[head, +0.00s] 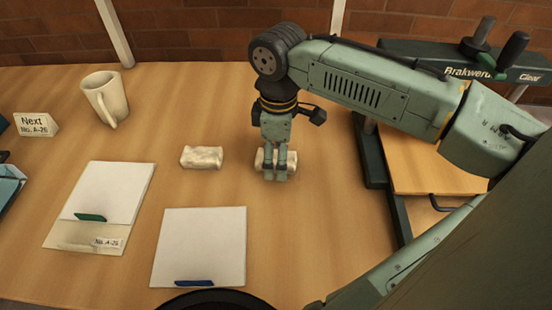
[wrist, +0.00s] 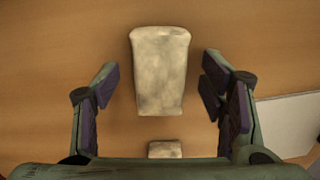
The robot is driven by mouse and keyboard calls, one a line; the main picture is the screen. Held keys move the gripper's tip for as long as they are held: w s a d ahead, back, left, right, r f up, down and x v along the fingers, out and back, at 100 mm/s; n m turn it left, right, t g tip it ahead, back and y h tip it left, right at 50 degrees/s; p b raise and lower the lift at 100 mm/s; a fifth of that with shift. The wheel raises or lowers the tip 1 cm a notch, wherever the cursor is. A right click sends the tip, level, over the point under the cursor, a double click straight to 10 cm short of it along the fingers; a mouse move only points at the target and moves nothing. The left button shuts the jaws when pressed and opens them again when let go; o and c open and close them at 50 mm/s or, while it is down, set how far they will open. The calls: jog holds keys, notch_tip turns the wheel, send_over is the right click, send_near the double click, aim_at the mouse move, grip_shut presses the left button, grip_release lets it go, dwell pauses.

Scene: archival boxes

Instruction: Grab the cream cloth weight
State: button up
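Two cream cloth weights lie on the wooden table. One weight (head: 260,161) is at my gripper (head: 275,175), partly hidden behind the fingers in the head view. In the wrist view this weight (wrist: 160,72) lies upright in the picture between the open fingers, with a gap on both sides, touching neither. The other weight (head: 202,157) lies to the left of my gripper in the head view, apart from it. A small cream piece (wrist: 165,149) at the bottom of the wrist view seems to be this second weight, partly hidden by my gripper's body.
A white sheet with a blue strip (head: 203,240) lies front left of my gripper. Farther left are a folder with a green strip (head: 112,190), a cream mug (head: 106,97) and a sign (head: 37,124). A dark-framed unit (head: 425,165) stands right. Table behind the weights is clear.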

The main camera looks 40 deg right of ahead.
grip_shut()
dwell(0.7)
jog(key=shift+r, duration=0.1)
